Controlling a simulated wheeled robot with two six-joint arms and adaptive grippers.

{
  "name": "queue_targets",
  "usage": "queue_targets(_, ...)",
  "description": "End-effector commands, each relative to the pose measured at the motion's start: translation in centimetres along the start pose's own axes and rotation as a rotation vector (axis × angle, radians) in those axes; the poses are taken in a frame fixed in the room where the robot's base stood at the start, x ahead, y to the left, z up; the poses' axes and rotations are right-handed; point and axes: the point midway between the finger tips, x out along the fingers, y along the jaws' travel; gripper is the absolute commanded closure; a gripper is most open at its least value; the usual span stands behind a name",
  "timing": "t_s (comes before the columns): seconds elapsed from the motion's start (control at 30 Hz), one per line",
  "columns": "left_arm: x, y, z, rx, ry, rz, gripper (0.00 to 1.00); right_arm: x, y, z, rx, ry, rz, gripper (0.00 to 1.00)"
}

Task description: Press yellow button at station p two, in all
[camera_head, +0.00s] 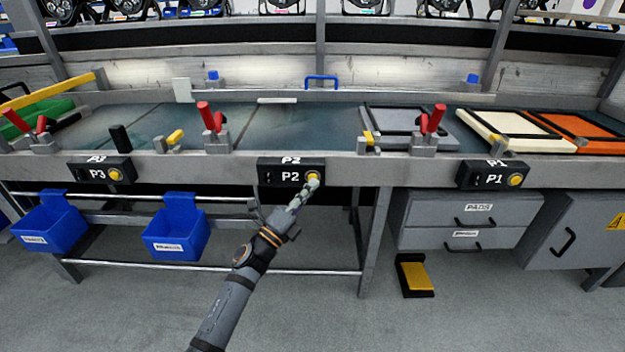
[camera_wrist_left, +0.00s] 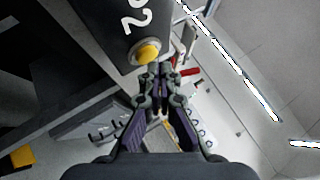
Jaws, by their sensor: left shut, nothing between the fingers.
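The P2 station box (camera_head: 290,171) is a black panel on the front edge of the bench, and its yellow button (camera_head: 313,178) is at its right end. My left gripper (camera_head: 314,184) is shut and empty, with its fingertips at the yellow button and partly covering it in the head view. In the left wrist view the yellow button (camera_wrist_left: 146,51) shows just beyond the shut fingertips (camera_wrist_left: 158,68). I cannot tell whether the tips touch it or whether it is pushed in. My right gripper is in neither view.
The P3 box (camera_head: 100,171) is to the left and the P1 box (camera_head: 493,175) to the right, each with a yellow button. Red-handled clamps (camera_head: 212,120) stand on the bench. Blue bins (camera_head: 176,228) hang below. A yellow pedal (camera_head: 415,274) lies on the floor.

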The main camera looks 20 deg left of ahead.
Motion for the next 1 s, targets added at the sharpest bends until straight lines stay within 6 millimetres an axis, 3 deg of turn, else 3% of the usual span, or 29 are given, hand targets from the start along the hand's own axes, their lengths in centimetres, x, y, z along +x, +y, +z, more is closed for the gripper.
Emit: queue_targets(1.0,0.6,0.44,0.45,0.001,0.0,0.0,1.0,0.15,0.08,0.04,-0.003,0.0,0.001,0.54)
